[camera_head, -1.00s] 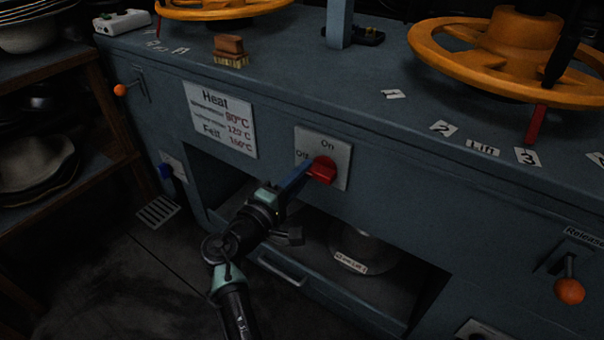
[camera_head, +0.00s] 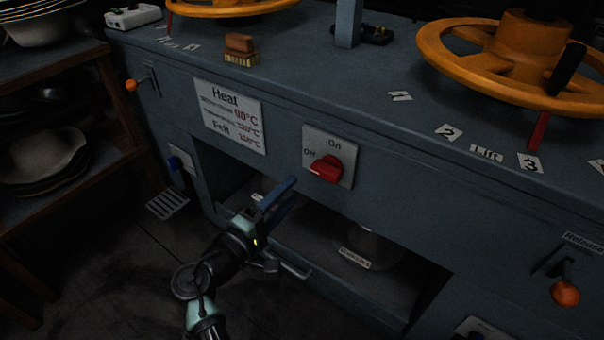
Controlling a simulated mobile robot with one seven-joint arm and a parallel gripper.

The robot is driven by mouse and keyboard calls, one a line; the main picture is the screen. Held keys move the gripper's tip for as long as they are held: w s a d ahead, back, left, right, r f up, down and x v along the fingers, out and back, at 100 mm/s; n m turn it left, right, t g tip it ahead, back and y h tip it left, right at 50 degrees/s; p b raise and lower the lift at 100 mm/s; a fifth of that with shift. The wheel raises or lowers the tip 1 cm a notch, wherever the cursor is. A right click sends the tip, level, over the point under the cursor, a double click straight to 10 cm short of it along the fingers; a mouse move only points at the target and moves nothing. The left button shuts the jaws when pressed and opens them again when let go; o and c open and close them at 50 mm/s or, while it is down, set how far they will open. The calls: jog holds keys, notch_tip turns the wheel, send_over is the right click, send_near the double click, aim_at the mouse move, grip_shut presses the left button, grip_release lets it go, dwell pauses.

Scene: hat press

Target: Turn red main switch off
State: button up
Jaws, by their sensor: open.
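The red main switch (camera_head: 326,169) is a knob on a pale plate (camera_head: 344,150) on the front of the grey press cabinet. The knob's handle lies roughly level and tilted, with one end toward "Off". My gripper (camera_head: 283,192) has blue fingers and is open and empty. It is below and left of the switch, apart from it, in front of the open shelf bay.
An orange-knobbed lever (camera_head: 132,85) and a blue knob (camera_head: 174,163) are at left, a "Release" lever (camera_head: 565,292) at right. A "Heat" sign (camera_head: 229,114) is left of the switch. Orange handwheels (camera_head: 450,60) stand on top. A wooden hat rack (camera_head: 75,180) is at far left.

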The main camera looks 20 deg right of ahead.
jog(key=v, duration=0.5)
jog(key=shift+p, duration=0.4)
jog(key=w+a+r+m+t+y, duration=0.1)
jog(key=a+r+m+t+y, duration=0.2)
jog(key=r, duration=1.2)
jog(key=w+a+r+m+t+y, duration=0.1)
jog(key=r+m+t+y, duration=0.35)
jog(key=r, duration=0.95)
jog(key=s+a+r+t+y+p, duration=0.1)
jog(key=s+r+t+y, duration=0.3)
jog(key=s+r, duration=0.65)
jog(key=s+a+r+t+y+p, duration=0.1)
jog(key=s+r+t+y+p, duration=0.15)
jog(key=s+r+t, duration=0.7)
jog(key=w+r+g+p, duration=0.3)
jog(key=r+g+p, duration=0.1)
jog(key=r+p, duration=2.7)
notch_tip(320, 180, up, 5)
jog(key=shift+a+r+g, duration=0.1)
jog(key=shift+a+g, duration=0.05)
jog(key=shift+g, duration=0.15)
